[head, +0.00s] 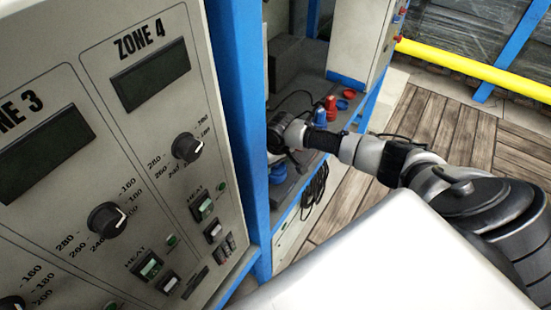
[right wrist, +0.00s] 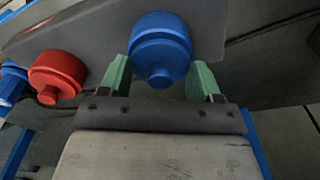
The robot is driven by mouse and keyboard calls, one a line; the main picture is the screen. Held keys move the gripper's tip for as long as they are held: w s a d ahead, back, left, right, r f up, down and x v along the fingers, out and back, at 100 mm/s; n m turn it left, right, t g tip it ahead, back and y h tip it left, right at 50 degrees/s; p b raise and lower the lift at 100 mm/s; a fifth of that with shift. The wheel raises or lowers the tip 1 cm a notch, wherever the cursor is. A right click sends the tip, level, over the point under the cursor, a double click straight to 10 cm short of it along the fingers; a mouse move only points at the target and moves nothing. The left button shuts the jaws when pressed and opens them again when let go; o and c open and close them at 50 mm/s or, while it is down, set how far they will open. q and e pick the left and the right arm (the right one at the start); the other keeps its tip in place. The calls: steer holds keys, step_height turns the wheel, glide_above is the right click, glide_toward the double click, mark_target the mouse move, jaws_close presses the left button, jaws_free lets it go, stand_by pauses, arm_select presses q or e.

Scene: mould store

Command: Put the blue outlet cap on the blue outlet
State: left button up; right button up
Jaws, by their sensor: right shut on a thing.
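My right gripper (head: 277,152) reaches over the dark bench in the head view, seen from behind its wrist. In the right wrist view its green fingers (right wrist: 160,68) stand on both sides of the round, stepped blue outlet cap (right wrist: 161,45) and are shut on it. A blue round part (head: 278,173) shows just below the gripper in the head view. I cannot tell whether it is the cap, the blue outlet or both. Whatever is behind the cap is hidden in the wrist view. My left gripper is not in view.
A red fitting (head: 331,106) and a blue fitting (head: 320,117) stand right of the gripper; the red one also shows in the wrist view (right wrist: 57,74). Small red and blue pieces (head: 346,98) lie beyond. A blue post (head: 236,100) and control panel (head: 120,130) stand close left.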

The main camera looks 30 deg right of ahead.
steer(key=shift+f, duration=0.2)
steer(key=o, duration=1.1)
steer(key=shift+r, duration=0.1)
step_height(320, 180, up, 8)
steer(key=p, duration=0.8)
steer(key=shift+f, duration=0.25)
steer(key=shift+f, duration=0.15)
